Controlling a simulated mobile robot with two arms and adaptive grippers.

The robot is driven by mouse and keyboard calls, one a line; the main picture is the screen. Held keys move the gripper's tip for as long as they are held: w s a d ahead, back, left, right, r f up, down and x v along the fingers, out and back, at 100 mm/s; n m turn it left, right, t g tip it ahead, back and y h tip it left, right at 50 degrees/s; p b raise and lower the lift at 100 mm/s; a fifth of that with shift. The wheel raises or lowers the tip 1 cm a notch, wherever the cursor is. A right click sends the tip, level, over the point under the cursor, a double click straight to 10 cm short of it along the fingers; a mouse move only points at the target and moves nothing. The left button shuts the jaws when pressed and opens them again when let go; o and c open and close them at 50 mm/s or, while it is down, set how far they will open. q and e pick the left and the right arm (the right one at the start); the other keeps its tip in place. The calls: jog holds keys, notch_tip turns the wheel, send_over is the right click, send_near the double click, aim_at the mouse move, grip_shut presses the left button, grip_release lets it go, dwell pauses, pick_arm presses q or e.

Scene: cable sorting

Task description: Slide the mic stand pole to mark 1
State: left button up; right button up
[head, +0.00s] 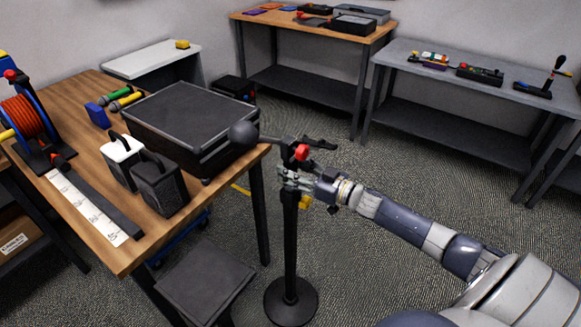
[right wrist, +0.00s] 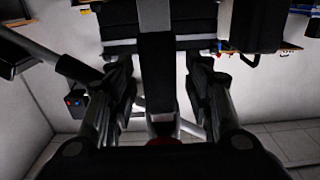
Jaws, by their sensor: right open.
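The black mic stand pole (head: 290,240) stands upright on a round base (head: 291,302) on the floor, right of the wooden table. Its top carries a boom with a dark ball end (head: 243,133) and a red knob (head: 301,152). My right gripper (head: 290,180) is at the upper part of the pole, just below the red knob. In the right wrist view, its fingers (right wrist: 158,88) are apart, with a dark upright bar, seemingly the pole, between them. Contact cannot be told. No numbered mark is readable on the pole. My left gripper is not in view.
The wooden table (head: 85,170) at left holds a black case (head: 185,115), a cable reel (head: 25,118), and a white measuring strip (head: 85,208). A dark stool (head: 205,282) stands left of the base.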

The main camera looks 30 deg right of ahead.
aim_at(290, 149)
jog(key=shift+w+a, duration=0.15)
jog(key=shift+w, duration=0.3)
grip_shut()
notch_tip(290, 149, up, 7)
jog(key=p, duration=0.6)
jog(key=shift+w, duration=0.15)
jog(key=shift+c, duration=0.9)
grip_release()
jog(key=shift+f, duration=0.1)
jog(key=shift+o, duration=0.9)
jog(key=shift+f, duration=0.2)
